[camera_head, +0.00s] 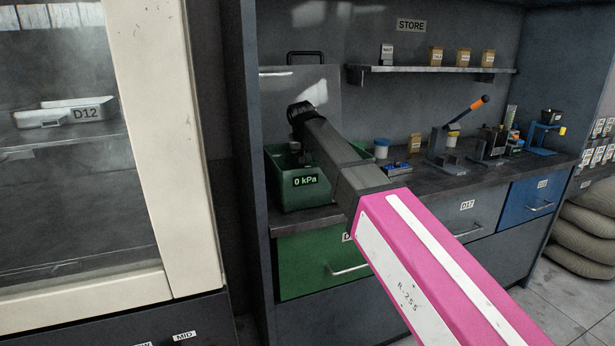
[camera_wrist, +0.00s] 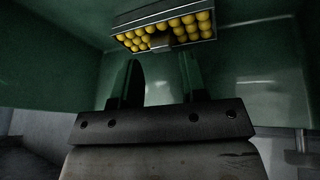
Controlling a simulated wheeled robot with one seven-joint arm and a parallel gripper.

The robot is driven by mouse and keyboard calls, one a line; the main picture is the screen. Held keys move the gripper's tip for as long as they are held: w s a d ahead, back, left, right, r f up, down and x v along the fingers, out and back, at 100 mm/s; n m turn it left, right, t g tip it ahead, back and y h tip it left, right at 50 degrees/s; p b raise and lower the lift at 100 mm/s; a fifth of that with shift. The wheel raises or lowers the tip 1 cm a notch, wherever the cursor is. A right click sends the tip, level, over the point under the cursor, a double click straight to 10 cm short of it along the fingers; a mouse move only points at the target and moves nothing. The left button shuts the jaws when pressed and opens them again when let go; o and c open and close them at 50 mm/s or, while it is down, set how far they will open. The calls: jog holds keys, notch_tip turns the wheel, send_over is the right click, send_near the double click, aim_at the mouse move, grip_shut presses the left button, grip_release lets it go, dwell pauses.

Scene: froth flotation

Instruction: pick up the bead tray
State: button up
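The bead tray (camera_wrist: 165,36) shows at the top of the wrist view. It is a dark shallow tray filled with yellow beads, with a small grey tab (camera_wrist: 161,42) on its near side. My gripper (camera_wrist: 159,62) is open, its two fingers apart and pointing toward the tray. The tab lies between the finger lines, a little beyond the tips, and nothing shows between the fingers. In the head view my arm reaches down into a green tub (camera_head: 325,196) with a "0 kPa" display. The tub and my arm hide the bead tray there, and the fingertips cannot be made out.
Green tub walls (camera_wrist: 60,70) stand around my gripper. A shelf (camera_head: 435,69) with small boxes hangs above. A glass-fronted cabinet (camera_head: 160,130) stands at left.

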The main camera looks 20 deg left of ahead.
jog(key=x, duration=0.4)
jog(key=shift+w+a, duration=0.1)
jog(key=shift+w, duration=0.05)
jog(key=c, duration=0.7)
